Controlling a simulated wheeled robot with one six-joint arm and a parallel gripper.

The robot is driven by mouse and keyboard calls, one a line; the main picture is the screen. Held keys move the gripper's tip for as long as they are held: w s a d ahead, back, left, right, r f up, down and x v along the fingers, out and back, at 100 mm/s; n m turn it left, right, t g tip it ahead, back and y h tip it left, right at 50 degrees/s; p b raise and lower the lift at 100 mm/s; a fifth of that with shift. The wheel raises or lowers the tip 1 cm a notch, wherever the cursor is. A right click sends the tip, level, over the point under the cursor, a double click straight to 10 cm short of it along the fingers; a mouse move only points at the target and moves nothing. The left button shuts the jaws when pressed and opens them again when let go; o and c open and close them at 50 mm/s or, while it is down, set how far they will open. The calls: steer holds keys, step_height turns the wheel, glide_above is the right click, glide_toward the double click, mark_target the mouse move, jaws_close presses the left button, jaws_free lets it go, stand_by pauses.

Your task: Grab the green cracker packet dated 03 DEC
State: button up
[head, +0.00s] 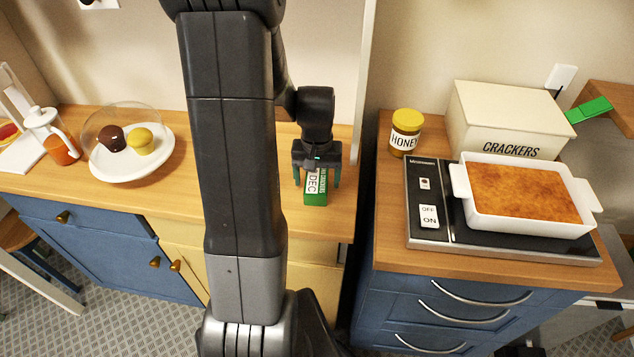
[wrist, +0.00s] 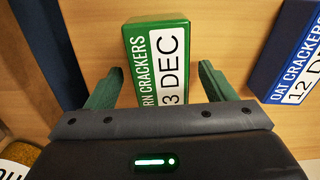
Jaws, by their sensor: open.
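The green cracker packet (wrist: 148,38) lies below my gripper on the wooden counter. Its white label reads "3 DEC" in the wrist view, with the first digit hidden behind my gripper's body. In the head view the packet (head: 316,198) shows under my gripper, with "DEC" legible. My gripper (head: 317,180) is open, pointing down, with one green finger on each side of the packet. In the wrist view the fingers (wrist: 160,72) stand apart from the packet's sides, with gaps showing.
A blue oat cracker packet (wrist: 290,55) marked "12 D" lies to the right in the wrist view. A CRACKERS box (head: 510,118) stands on the right counter near a honey jar (head: 405,133) and a white baking dish (head: 525,217). A domed plate (head: 130,170) is at left.

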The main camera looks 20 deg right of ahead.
steer(key=shift+f, duration=0.25)
steer(key=c, duration=1.2)
steer(key=shift+o, duration=0.2)
steer(key=shift+r, duration=0.15)
